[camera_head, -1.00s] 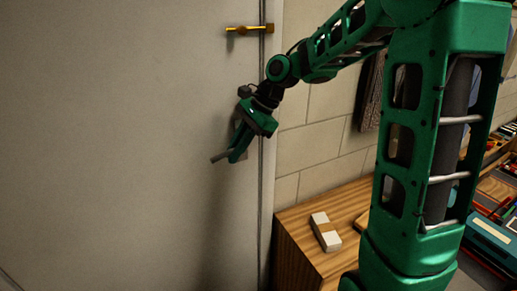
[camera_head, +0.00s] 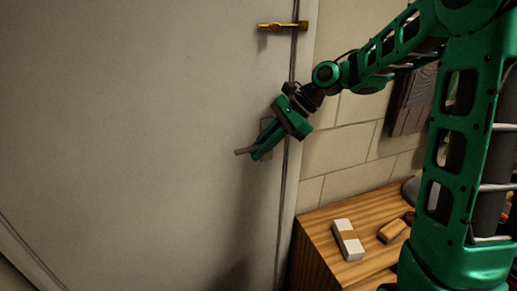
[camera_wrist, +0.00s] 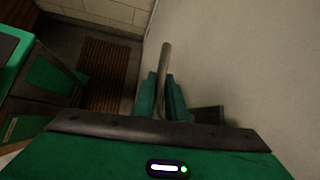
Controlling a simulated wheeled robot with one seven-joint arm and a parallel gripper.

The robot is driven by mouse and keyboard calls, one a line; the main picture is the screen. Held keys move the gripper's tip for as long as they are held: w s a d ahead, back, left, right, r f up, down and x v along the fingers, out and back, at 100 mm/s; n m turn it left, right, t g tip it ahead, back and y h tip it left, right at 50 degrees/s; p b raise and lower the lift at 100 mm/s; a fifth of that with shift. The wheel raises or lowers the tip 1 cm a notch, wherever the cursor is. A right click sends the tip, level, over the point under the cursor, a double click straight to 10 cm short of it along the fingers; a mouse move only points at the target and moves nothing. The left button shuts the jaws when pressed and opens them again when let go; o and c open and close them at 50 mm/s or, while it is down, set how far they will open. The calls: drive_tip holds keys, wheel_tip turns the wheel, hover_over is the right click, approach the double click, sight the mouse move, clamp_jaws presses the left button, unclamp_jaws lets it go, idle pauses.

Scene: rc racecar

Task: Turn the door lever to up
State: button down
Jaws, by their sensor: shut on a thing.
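The grey door lever (camera_head: 242,152) is on the pale door (camera_head: 130,130), near its right edge. Its free end points left and dips slightly in the head view. My gripper (camera_head: 259,152) is shut on the lever, with the free end sticking out past the fingers. In the wrist view the lever (camera_wrist: 166,56) runs up from between my green fingers (camera_wrist: 162,85). The lever's base is mostly hidden by my gripper; part of a dark plate (camera_head: 266,125) shows beside it.
A brass latch (camera_head: 282,26) sits across the door edge above my gripper. A wooden cabinet (camera_head: 318,232) with a white-and-tan block (camera_head: 348,240) stands to the right by the brick wall (camera_head: 340,160). The door face left of the lever is clear.

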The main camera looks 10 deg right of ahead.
drive_tip(key=c, duration=1.8)
unclamp_jaws()
drive_tip(key=w+v, duration=0.1)
drive_tip(key=v, duration=0.9)
drive_tip(key=shift+s+d+r, duration=0.25)
drive_tip(key=shift+s+d, duration=0.05)
drive_tip(key=shift+s, duration=0.1)
drive_tip(key=s+d+f+n+h, duration=0.2)
drive_tip(key=s+d, duration=0.4)
drive_tip(key=s, duration=0.4)
drive_tip(key=s+d+f+n+h, duration=0.3)
drive_tip(key=s+d+f+n, duration=0.1)
drive_tip(key=s, duration=0.6)
drive_tip(key=s+d+f+n+g+h, duration=0.1)
drive_tip(key=s+d+f+n+h, duration=0.2)
drive_tip(key=s+d+f, duration=0.3)
drive_tip(key=s+d, duration=0.1)
drive_tip(key=s, duration=0.3)
drive_tip(key=shift+d+f, duration=0.3)
drive_tip(key=shift+d, duration=0.05)
